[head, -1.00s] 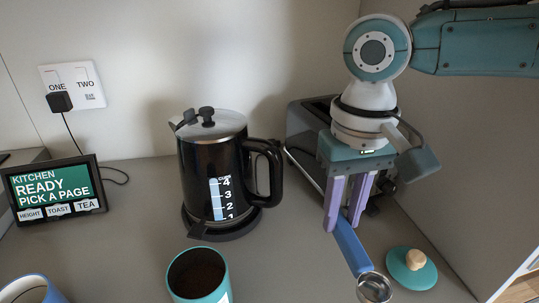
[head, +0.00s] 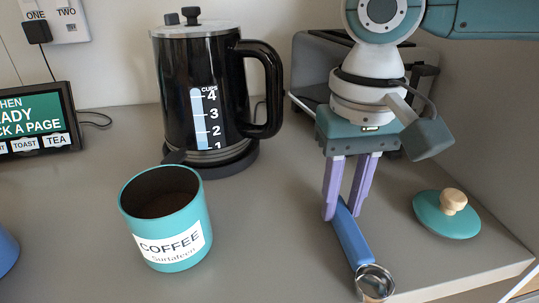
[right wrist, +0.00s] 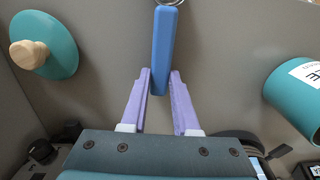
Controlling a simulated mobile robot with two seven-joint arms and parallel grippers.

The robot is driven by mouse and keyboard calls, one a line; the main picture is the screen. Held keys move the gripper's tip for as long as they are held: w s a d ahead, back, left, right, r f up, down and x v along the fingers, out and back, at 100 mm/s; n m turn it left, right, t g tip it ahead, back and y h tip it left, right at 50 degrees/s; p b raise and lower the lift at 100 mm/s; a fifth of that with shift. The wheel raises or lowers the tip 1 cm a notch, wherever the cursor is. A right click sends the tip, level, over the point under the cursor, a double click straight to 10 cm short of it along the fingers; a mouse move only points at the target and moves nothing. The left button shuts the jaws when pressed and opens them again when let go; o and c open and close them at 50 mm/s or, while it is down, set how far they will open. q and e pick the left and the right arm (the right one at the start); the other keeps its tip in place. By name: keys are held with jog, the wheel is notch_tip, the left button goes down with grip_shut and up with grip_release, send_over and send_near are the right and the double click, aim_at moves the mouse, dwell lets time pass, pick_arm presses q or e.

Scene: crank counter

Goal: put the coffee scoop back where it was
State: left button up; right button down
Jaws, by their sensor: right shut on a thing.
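The coffee scoop has a blue handle (head: 352,238) and a round metal bowl (head: 374,282) that points toward the counter's front. My right gripper (head: 346,208) points down and is shut on the handle's rear end. In the right wrist view the handle (right wrist: 164,50) runs out between the purple fingertips (right wrist: 160,80). I cannot tell how far the scoop is above the counter. The open teal coffee canister (head: 170,232), labelled COFFEE, stands left of the scoop with dark contents. Its teal lid (head: 447,213) with a wooden knob lies right of the scoop. My left gripper is not in view.
A black kettle (head: 218,105) stands on its base behind the canister. A toaster (head: 310,50) is behind my right gripper. A tablet (head: 38,125) stands at left, and a blue object (head: 6,252) is cut off below it. Counter (head: 270,240) between canister and scoop is clear.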

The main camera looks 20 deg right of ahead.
jog(key=shift+f, duration=0.1)
jog(key=c, duration=0.7)
grip_release()
jog(key=shift+o, duration=0.2)
